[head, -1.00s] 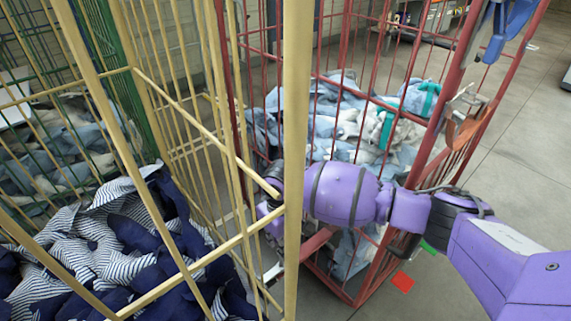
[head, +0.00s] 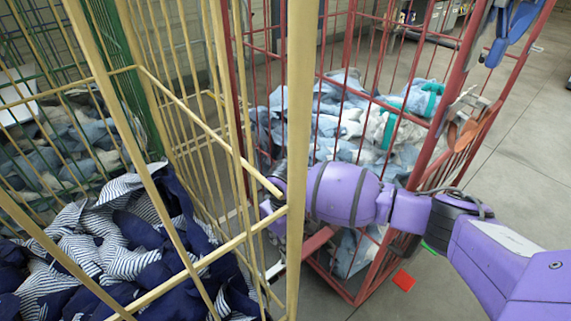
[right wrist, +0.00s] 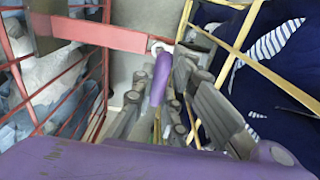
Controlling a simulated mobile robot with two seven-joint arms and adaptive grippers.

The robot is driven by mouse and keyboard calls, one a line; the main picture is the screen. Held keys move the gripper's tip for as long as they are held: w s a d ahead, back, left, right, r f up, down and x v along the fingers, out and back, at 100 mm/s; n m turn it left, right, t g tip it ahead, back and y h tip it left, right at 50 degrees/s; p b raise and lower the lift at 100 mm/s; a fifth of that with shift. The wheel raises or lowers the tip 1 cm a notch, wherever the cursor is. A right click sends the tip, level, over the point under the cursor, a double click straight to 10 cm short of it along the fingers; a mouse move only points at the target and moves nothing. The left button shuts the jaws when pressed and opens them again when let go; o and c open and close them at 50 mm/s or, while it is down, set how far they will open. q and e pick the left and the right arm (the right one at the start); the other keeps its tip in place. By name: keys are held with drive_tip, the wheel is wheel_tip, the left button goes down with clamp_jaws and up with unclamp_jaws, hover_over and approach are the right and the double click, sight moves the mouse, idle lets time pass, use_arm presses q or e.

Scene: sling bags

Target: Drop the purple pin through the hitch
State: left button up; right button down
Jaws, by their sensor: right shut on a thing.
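The purple pin (right wrist: 161,78) is held in my right gripper (right wrist: 157,103), whose grey fingers are shut on it in the right wrist view. The pin's far end overlaps a pale ring (right wrist: 158,45) at the end of the flat red drawbar (right wrist: 100,34). I cannot tell whether the pin is inside the ring. A grey bracket (right wrist: 198,44) on the yellow cage's side sits close beside the ring. In the head view my right gripper (head: 268,212) is partly hidden behind a yellow post, and the hitch is mostly hidden. My left gripper is not in view.
The yellow cage (head: 296,120) holds striped navy bags (head: 90,250). The red cage (head: 452,110) holds pale blue bags (head: 345,120). A green cage (head: 140,80) stands behind at left. Bare floor (head: 530,150) lies to the right, with a red marker (head: 403,280).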

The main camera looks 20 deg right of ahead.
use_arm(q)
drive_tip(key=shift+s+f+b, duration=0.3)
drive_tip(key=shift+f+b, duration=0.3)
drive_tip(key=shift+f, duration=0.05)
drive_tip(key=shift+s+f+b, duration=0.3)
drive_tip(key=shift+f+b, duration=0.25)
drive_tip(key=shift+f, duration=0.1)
use_arm(e)
drive_tip(key=shift+f, duration=3.8)
drive_tip(key=c, duration=1.7)
unclamp_jaws()
drive_tip(key=shift+o, duration=0.2)
wheel_tip(320, 180, up, 12)
drive_tip(key=shift+r, duration=0.1)
